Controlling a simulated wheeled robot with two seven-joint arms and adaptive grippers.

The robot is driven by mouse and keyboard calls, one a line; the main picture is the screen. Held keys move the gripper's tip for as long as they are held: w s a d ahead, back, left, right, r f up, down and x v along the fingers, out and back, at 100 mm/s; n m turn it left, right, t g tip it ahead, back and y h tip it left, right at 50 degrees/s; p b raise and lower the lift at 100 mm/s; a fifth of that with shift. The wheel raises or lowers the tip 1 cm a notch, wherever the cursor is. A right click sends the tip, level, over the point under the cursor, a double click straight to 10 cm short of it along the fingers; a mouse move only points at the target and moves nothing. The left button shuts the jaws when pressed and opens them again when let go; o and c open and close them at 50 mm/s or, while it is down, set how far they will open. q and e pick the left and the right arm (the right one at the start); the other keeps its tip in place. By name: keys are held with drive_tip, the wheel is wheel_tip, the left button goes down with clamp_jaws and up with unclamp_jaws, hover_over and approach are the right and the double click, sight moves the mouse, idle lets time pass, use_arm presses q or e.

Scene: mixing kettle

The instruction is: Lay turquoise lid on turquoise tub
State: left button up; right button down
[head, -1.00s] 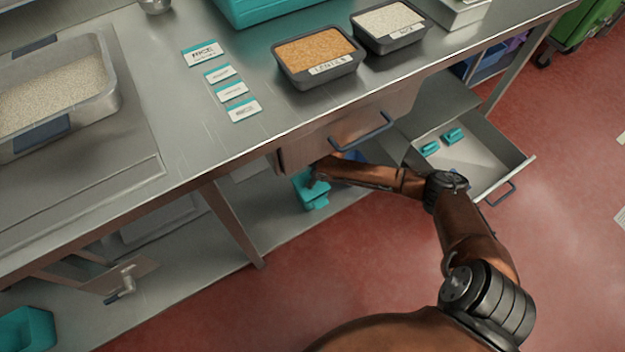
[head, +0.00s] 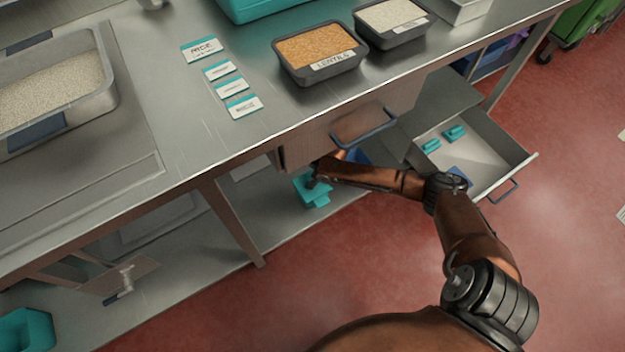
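A turquoise item (head: 313,194) is on the lower shelf under the worktop. I cannot tell whether it is the tub alone or the tub with its lid. My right arm reaches in under the worktop, and its gripper (head: 318,177) is right at the top of this item. The fingers are dark and too small to show whether they are open or shut, or touching it. Another turquoise tub (head: 27,330) shows at the lower left, cut by the picture edge. My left gripper is out of view.
A drawer (head: 505,166) stands open at the right with small turquoise pieces and a blue piece in it. A closed drawer handle (head: 364,130) is above my forearm. Lentils (head: 318,72) and another tray (head: 395,40) stand on the worktop. A table leg (head: 232,225) stands left.

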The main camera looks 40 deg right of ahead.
drive_tip(key=shift+f, duration=0.1)
idle(0.5)
drive_tip(key=c, duration=1.6)
unclamp_jaws()
drive_tip(key=shift+o, duration=0.7)
drive_tip(key=o, duration=0.4)
